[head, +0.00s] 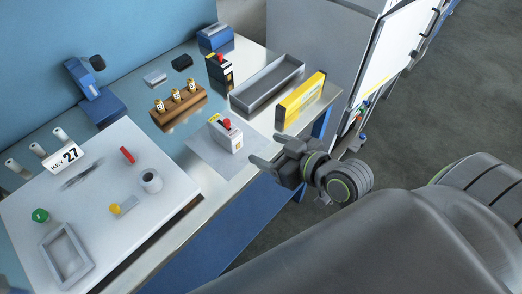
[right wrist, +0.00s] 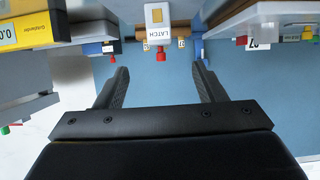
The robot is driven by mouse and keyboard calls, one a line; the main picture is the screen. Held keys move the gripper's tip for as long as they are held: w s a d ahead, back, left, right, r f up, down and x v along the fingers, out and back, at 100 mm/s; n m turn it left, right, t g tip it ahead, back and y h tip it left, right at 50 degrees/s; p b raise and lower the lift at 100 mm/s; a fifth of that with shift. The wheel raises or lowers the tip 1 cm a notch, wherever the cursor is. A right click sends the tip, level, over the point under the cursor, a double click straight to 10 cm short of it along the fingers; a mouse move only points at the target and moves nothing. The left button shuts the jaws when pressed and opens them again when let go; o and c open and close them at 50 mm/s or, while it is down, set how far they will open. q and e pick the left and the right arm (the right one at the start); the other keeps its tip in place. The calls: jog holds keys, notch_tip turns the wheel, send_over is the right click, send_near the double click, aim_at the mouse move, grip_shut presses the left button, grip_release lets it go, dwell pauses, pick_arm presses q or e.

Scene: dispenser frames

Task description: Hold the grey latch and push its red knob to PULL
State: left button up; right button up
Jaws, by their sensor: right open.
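The grey latch (head: 226,135) is a light grey block with a red knob (head: 227,124) on top. It stands on a pale mat near the table's front edge. In the right wrist view the latch (right wrist: 159,24) shows upside down with the word LATCH, and its red knob (right wrist: 160,56) is in line with the gap between my fingers. My right gripper (head: 269,153) is open and empty, to the right of the latch and apart from it. Its two fingers also show in the right wrist view (right wrist: 160,72). The word PULL is not readable. My left gripper is not in view.
A black block with a red knob (head: 219,70) stands farther back. A wooden rack (head: 178,105), a grey tray (head: 265,84) and a yellow box (head: 300,101) are on the table. A white panel (head: 100,195) with a KEY 27 sign lies at left.

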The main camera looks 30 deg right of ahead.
aim_at(225, 130)
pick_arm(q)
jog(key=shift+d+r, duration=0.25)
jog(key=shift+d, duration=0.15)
pick_arm(e)
jog(key=x, duration=1.1)
jog(key=r+x, duration=0.1)
jog(key=x, duration=0.5)
jog(key=shift+w+a, duration=0.15)
jog(key=shift+w, duration=0.15)
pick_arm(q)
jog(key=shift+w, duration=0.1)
pick_arm(e)
jog(key=c, duration=1.3)
jog(key=shift+o, duration=0.2)
